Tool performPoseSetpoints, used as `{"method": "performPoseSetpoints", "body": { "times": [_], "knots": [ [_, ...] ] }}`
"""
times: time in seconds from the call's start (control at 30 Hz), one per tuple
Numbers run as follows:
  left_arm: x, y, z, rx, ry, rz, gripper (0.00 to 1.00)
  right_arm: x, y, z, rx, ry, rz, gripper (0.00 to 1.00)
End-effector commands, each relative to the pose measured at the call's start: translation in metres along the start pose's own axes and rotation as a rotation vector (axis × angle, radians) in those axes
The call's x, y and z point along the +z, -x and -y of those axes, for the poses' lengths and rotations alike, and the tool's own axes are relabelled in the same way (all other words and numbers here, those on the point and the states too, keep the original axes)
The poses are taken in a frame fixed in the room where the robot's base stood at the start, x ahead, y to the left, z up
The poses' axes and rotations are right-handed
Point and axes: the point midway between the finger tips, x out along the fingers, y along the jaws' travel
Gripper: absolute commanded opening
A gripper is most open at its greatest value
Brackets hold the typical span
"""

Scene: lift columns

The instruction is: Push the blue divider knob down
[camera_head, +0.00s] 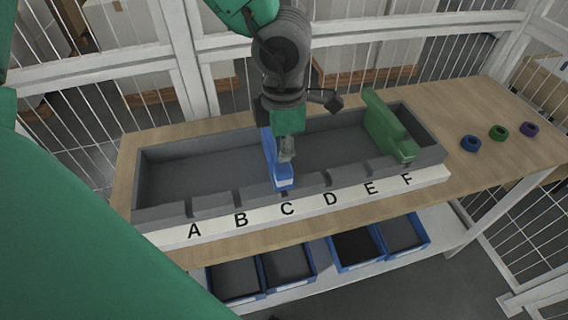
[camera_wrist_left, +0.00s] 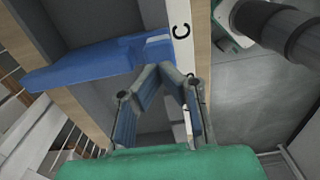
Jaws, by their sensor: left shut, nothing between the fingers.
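The blue divider (camera_head: 270,150) stands across the grey tray, with its knob end (camera_head: 283,183) at the front wall by the letter C. My left gripper (camera_head: 287,156) points down just above the divider, behind the knob, and partly hides it. In the left wrist view the blue divider (camera_wrist_left: 80,66) comes in from the left and its knob (camera_wrist_left: 158,46) lies by the C strip. The fingers of my left gripper (camera_wrist_left: 166,72) meet at their tips, empty, close to the knob. I cannot tell if they touch it. My right gripper is not in view.
The tray (camera_head: 190,168) sits on a wooden table (camera_head: 465,112). A green divider (camera_head: 385,125) stands near F. Blue, green and purple rings lie at the right. Blue bins (camera_head: 288,268) are on a shelf below. White railings stand behind the table.

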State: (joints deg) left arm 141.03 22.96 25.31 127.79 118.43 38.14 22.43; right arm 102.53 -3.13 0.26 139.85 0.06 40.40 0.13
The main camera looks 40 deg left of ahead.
Motion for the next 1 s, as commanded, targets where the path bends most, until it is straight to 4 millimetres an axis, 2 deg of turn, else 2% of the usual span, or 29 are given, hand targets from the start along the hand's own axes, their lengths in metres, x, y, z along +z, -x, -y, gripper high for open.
{"method": "performPoseSetpoints", "body": {
  "times": [1.0],
  "knots": [
    [0.000, -0.032, 0.000, 0.000, -0.001, -0.001, 0.00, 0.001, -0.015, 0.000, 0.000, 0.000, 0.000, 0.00]
  ]
}}
